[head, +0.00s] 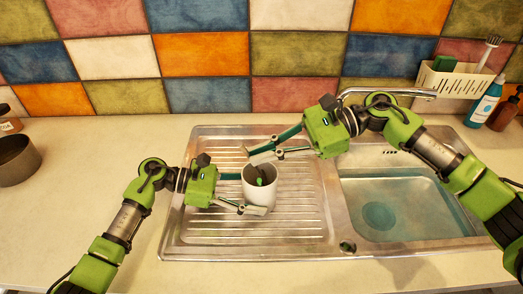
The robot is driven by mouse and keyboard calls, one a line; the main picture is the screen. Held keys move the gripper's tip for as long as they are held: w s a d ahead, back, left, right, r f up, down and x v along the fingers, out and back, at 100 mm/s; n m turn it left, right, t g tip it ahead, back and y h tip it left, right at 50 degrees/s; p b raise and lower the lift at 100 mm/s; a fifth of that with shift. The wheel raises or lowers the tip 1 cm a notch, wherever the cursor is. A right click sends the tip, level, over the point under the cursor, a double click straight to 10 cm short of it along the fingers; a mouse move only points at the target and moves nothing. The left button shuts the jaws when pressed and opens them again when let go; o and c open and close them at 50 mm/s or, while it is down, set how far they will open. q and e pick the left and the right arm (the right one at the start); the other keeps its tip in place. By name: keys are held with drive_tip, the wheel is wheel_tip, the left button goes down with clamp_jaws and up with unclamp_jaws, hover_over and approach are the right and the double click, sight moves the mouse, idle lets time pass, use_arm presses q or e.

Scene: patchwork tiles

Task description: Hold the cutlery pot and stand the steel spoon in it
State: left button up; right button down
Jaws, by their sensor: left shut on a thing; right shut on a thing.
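The white cutlery pot (261,190) stands upright on the ribbed drainboard, left of the sink basin. My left gripper (254,192) has its fingers on either side of the pot and is shut on it. A small dark green thing (260,181) shows inside the pot's mouth; I cannot tell what it is. My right gripper (264,155) is just above and behind the pot's rim, with its fingers pointing left. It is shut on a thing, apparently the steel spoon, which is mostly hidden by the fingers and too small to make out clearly.
The steel sink basin (405,205) lies to the right, with a tap (395,92) behind it. A cream caddy (455,82) with a brush, a blue bottle (483,105) and a brown bottle (505,110) stand at back right. A dark round pot (16,160) sits far left. The left counter is mostly clear.

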drive_tip(key=c, duration=2.2)
unclamp_jaws()
drive_tip(key=shift+o, duration=0.2)
drive_tip(key=v, duration=1.2)
wheel_tip(320, 180, up, 7)
drive_tip(key=s+d, duration=0.6)
drive_tip(key=d, duration=0.6)
